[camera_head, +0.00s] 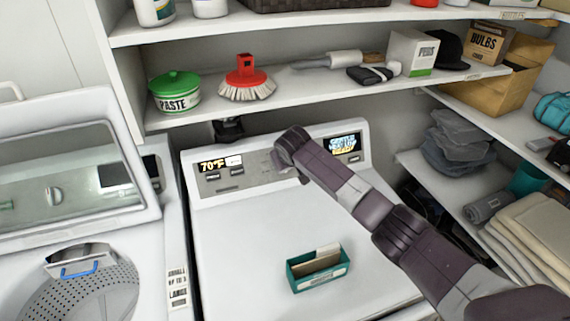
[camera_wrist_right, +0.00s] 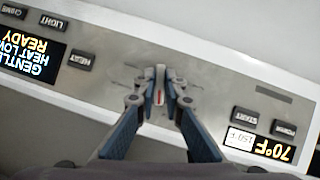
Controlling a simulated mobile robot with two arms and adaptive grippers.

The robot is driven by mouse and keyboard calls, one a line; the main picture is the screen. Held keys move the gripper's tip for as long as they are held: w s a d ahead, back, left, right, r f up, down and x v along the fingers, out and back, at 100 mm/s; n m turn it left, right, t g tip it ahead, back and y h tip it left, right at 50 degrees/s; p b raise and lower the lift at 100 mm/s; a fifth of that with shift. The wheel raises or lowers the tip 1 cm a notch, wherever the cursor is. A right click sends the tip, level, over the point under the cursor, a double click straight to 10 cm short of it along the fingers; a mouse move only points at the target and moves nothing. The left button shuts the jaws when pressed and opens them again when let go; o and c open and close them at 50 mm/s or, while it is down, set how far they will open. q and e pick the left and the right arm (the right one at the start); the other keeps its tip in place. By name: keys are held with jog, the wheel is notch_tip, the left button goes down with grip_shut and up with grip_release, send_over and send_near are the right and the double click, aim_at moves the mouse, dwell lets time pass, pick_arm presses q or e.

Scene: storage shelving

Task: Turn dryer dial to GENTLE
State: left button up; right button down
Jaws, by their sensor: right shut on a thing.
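The dryer (camera_head: 300,230) is the white machine in the middle of the head view, with a grey control panel at its back. My right arm reaches across it from the right, and the right gripper (camera_head: 284,167) is at the panel's middle. In the wrist view the right gripper (camera_wrist_right: 160,82) is shut on the dial (camera_wrist_right: 159,98), a small piece with a red mark between the fingers. Most of the dial is hidden. The panel's display (camera_wrist_right: 32,52) reads GENTLE, HEAT LOW, READY; it also shows in the head view (camera_head: 343,145). My left gripper is not in view.
A teal box (camera_head: 318,268) with cards stands on the dryer top. A washer with its lid (camera_head: 75,170) raised is at left. A shelf above the panel holds a green-lidded paste tub (camera_head: 176,92) and a red brush (camera_head: 246,80). Buttons flank the dial.

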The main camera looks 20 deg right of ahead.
jog(key=shift+f+n, duration=0.1)
jog(key=shift+n, duration=0.3)
jog(key=shift+h, duration=0.3)
jog(key=c, duration=2)
grip_release()
jog(key=v, duration=1.2)
jog(key=shift+s+f, duration=0.1)
jog(key=shift+s, duration=0.05)
